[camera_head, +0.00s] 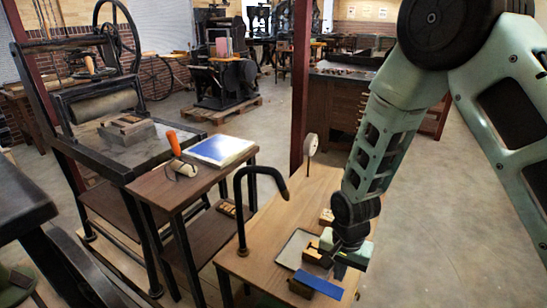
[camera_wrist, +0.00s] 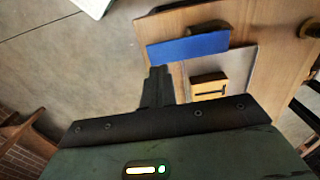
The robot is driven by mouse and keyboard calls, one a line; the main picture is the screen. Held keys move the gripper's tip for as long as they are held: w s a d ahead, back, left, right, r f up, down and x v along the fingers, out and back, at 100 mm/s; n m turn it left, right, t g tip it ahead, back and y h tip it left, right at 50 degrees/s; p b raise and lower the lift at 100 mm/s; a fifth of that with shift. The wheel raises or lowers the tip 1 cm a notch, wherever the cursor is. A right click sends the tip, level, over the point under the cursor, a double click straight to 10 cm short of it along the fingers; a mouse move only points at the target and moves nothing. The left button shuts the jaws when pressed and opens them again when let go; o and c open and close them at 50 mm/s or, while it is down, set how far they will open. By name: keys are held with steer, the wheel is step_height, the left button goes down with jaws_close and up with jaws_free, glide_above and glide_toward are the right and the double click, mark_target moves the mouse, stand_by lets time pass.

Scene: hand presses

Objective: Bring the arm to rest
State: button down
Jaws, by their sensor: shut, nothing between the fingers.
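My arm reaches down from the upper right in the head view. My gripper (camera_head: 340,271) hangs over the right part of the wooden table (camera_head: 255,258). In the wrist view its dark fingers (camera_wrist: 158,75) are together with nothing between them. A blue bar (camera_head: 318,284) lies near the table's front right edge, close to the gripper in the picture. The bar also shows in the wrist view (camera_wrist: 188,47), beyond the fingertips and apart from them. The gripper's height above the table is hard to tell.
A grey plate (camera_head: 291,251) and a small wooden block (camera_head: 311,254) lie on the table. A black curved handle (camera_head: 240,195) rises at its left. A press (camera_head: 115,145) stands farther left. Floor at right (camera_head: 430,230) is clear.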

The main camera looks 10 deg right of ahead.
steer(key=s+a+r+n+y, duration=0.1)
steer(key=s+a+r+n, duration=0.3)
steer(key=r, duration=0.3)
steer(key=s+a+r+n, duration=0.3)
steer(key=s+r+n, duration=0.15)
steer(key=r, duration=0.35)
steer(key=s+r+n, duration=0.6)
steer(key=s, duration=0.5)
steer(key=shift+s+d+r, duration=0.25)
steer(key=shift+d+r, duration=0.05)
steer(key=shift+d, duration=0.15)
